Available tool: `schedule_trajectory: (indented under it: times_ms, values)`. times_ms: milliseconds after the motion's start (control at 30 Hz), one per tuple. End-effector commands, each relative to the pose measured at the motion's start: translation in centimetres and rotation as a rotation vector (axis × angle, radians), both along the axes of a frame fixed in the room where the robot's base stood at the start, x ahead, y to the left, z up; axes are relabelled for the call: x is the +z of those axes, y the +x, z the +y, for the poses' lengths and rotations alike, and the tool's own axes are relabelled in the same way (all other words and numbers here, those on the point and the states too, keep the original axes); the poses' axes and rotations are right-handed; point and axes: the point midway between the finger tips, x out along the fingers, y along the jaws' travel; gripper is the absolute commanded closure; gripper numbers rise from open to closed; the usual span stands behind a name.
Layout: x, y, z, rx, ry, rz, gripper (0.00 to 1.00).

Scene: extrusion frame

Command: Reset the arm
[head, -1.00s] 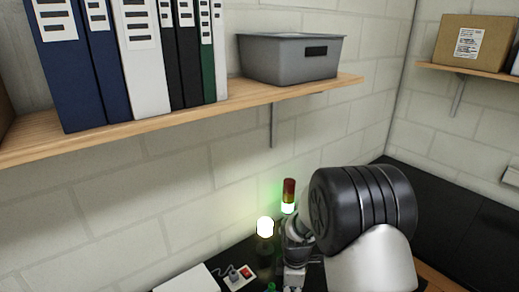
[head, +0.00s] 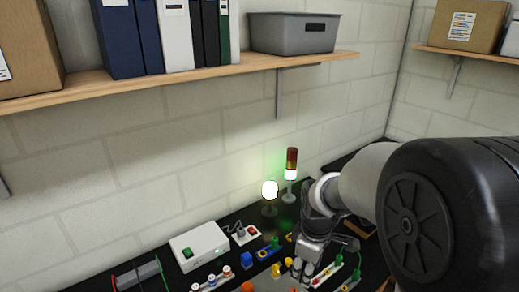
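My arm comes in from the right, its large black joint filling the lower right of the head view. My gripper (head: 302,268) hangs at the arm's end, low in the picture, over the small coloured parts on the black bench. It points downward. Its fingertips are small and close to pale and yellow parts, so I cannot tell whether it is open, shut or touching anything.
A white box with a green button (head: 200,247), a red switch (head: 251,231), a lit lamp (head: 270,189) and a red-green signal tower (head: 291,172) stand behind. Coloured connectors lie around. A shelf (head: 180,80) carries binders, a grey bin (head: 293,33) and a cardboard box (head: 28,45).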

Motion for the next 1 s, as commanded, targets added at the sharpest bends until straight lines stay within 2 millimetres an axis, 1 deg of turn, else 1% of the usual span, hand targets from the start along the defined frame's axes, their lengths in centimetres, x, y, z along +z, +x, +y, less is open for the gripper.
schedule_trajectory:
  times_ms: [100, 167, 200, 267, 300, 433, 500, 600, 700, 800, 1000]
  values:
    - [2.5, -2.9, -0.5, -0.156, 0.025, -0.056, 0.57]
    - [3.6, -4.7, -0.8, -0.242, 0.040, -0.080, 0.57]
    - [4.2, -5.9, -0.9, -0.300, 0.052, -0.095, 0.57]
    - [5.0, -7.8, -1.2, -0.387, 0.071, -0.119, 0.57]
    - [5.3, -9.2, -1.3, -0.444, 0.084, -0.135, 0.57]
    - [5.7, -13.6, -1.7, -0.628, 0.135, -0.184, 0.57]
    - [5.5, -15.8, -1.9, -0.720, 0.164, -0.207, 0.57]
    - [5.0, -18.4, -2.1, -0.834, 0.203, -0.235, 0.57]
    - [4.4, -20.3, -2.2, -0.918, 0.233, -0.253, 0.57]
    - [4.0, -21.3, -2.2, -0.968, 0.253, -0.263, 0.57]
    - [4.0, -21.8, -2.2, -0.992, 0.261, -0.266, 0.57]
